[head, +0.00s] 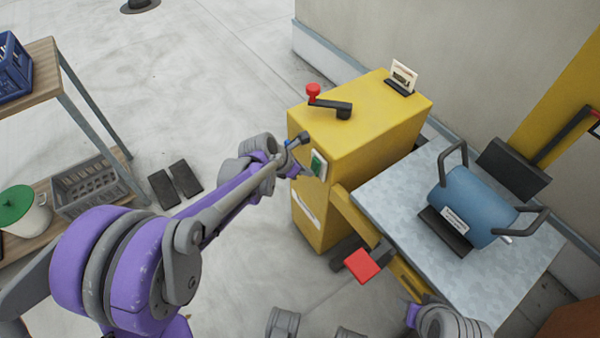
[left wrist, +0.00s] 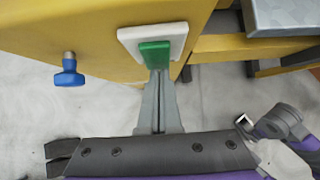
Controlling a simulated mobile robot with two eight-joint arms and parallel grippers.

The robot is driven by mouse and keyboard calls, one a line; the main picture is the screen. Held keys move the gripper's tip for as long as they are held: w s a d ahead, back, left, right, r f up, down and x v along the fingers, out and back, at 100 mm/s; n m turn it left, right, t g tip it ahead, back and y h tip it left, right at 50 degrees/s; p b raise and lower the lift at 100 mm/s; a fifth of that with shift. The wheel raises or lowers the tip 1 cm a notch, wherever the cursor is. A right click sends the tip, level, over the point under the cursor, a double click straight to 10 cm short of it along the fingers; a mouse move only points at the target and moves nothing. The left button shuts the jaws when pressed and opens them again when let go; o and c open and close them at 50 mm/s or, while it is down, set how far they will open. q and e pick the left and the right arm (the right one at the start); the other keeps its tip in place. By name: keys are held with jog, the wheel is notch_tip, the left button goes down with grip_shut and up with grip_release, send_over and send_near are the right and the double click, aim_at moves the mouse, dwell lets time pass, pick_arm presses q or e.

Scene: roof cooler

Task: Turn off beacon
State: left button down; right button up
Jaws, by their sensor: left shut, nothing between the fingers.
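A green rocker switch (head: 317,163) on a white plate sits on the side of a yellow cabinet (head: 350,150). In the left wrist view the green switch (left wrist: 155,54) is straight ahead of my left gripper (left wrist: 160,75). The gripper is shut and empty, with its fingertips at the switch's lower edge; contact cannot be told for sure. In the head view my left gripper (head: 304,172) reaches the cabinet side from the left. No lit beacon lamp can be made out. Part of my right arm shows at the bottom right, but its jaws do not.
A blue knob (left wrist: 69,72) sticks out of the cabinet left of the switch. A crank with a red knob (head: 313,91) is on top. A metal table (head: 385,190) with a blue canister (head: 470,205) stands right. A red pedal-like pad (head: 362,265) is below.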

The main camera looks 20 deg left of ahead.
jog(key=shift+f, duration=0.2)
dwell(0.4)
